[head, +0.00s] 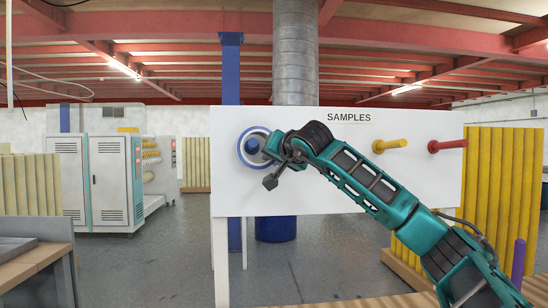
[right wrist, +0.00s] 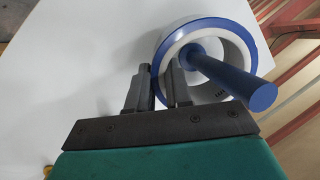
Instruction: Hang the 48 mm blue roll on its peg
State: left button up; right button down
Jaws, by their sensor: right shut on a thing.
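The blue roll (head: 241,150), a white ring with a blue outer edge, stands upright at the left end of the white board. It also shows in the right wrist view (right wrist: 182,38). The blue peg (right wrist: 235,82) passes through the roll's hole, and its free end sticks out well past the roll. My right gripper (right wrist: 160,67) is shut on the roll's wall, one finger inside the hole and one outside. In the head view my right gripper (head: 276,160) hides part of the roll's right side. Whether the roll touches the peg or board is unclear. My left gripper is out of view.
The white board (head: 330,190) is headed SAMPLES. A yellow peg (head: 390,145) and a red peg (head: 448,146) stick out farther right, both empty. A wooden bench (head: 35,262) is at the lower left. A purple post (head: 518,262) stands at the lower right.

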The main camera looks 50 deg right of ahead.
jog(key=shift+w+a+f+b, duration=0.15)
jog(key=shift+f+b, duration=0.3)
jog(key=shift+f, duration=0.35)
jog(key=c, duration=1.1)
grip_release()
jog(key=shift+c, duration=0.2)
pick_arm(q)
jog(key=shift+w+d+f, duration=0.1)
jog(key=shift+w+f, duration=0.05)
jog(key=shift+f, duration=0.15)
pick_arm(e)
jog(key=shift+o, duration=0.9)
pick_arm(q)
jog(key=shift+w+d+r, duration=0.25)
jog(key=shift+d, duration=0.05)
pick_arm(e)
jog(key=v, duration=1.3)
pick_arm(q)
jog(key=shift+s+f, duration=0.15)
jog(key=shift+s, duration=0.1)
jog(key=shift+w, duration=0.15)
